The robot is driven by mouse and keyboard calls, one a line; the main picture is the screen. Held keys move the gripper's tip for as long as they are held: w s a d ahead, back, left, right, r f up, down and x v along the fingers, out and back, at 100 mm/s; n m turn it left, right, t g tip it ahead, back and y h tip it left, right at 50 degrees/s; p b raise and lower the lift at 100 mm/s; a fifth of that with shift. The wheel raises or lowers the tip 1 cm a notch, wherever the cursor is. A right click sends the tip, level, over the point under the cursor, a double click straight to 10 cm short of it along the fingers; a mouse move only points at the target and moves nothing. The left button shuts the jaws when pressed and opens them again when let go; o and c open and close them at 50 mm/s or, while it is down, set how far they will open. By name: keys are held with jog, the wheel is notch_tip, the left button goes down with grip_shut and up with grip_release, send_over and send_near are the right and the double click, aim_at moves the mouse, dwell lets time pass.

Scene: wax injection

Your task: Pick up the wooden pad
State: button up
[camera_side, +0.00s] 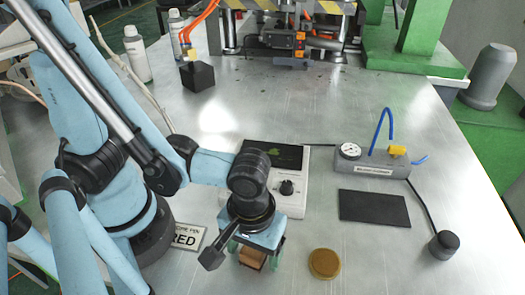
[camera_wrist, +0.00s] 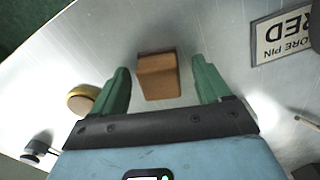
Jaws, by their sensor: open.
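The wooden pad looks like a small brown wooden block. In the wrist view the wooden pad (camera_wrist: 158,78) lies between the two green fingers of my gripper (camera_wrist: 160,82), with a gap to each finger. In the side view the wooden pad (camera_side: 252,257) shows between the fingers under my wrist, partly hidden by them. My gripper (camera_side: 256,258) is open and points down over the pad. I cannot tell how far the fingertips are above the table.
A round amber disc (camera_side: 324,263) lies right of my gripper. A white device with a knob (camera_side: 290,182) stands just behind it. A sign reading RED (camera_side: 187,240) lies to the left. A black mat (camera_side: 373,207) and a grey gauge box (camera_side: 372,163) are further right.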

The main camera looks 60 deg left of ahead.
jog(key=shift+c, duration=0.2)
jog(key=c, duration=1.1)
jog(key=shift+r, duration=0.1)
jog(key=shift+r, duration=4.9)
jog(key=o, duration=0.4)
grip_shut()
